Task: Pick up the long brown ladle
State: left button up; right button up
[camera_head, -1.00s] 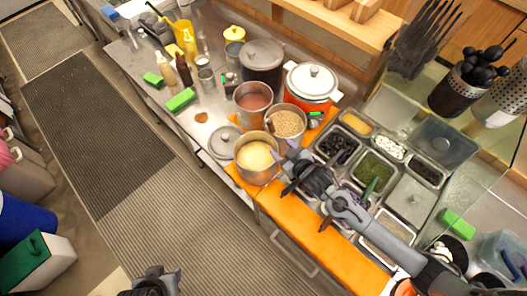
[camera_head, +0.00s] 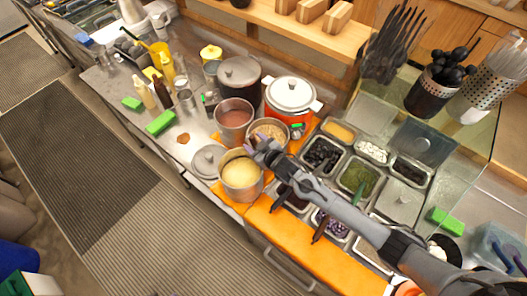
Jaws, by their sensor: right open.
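My right gripper (camera_head: 258,148) is open, its purple-tipped fingers above the rims of the pot of yellow liquid (camera_head: 240,174) and the pot of beans (camera_head: 270,131). A thin dark shape shows beside the fingers at these pots. I cannot tell whether it is the long brown ladle, as the gripper covers part of that area. Two dark brown handles stick out of the topping bins at the front edge: one handle (camera_head: 320,229) and another handle (camera_head: 280,199), partly behind my right arm. My left gripper is not in view.
A pot of reddish-brown liquid (camera_head: 234,113), an orange pot with a white lid (camera_head: 291,95) and a dark lidded pot (camera_head: 240,76) stand behind. A loose lid (camera_head: 207,160) lies left of the yellow pot. Topping bins fill the right; a glass guard stands above them.

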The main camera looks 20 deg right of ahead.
jog(key=x, duration=0.3)
grip_shut()
dwell(0.5)
jog(key=shift+r, duration=0.15)
notch_tip(320, 180, up, 10)
jog(key=shift+b, duration=0.3)
jog(key=shift+f, duration=0.25)
dwell(0.3)
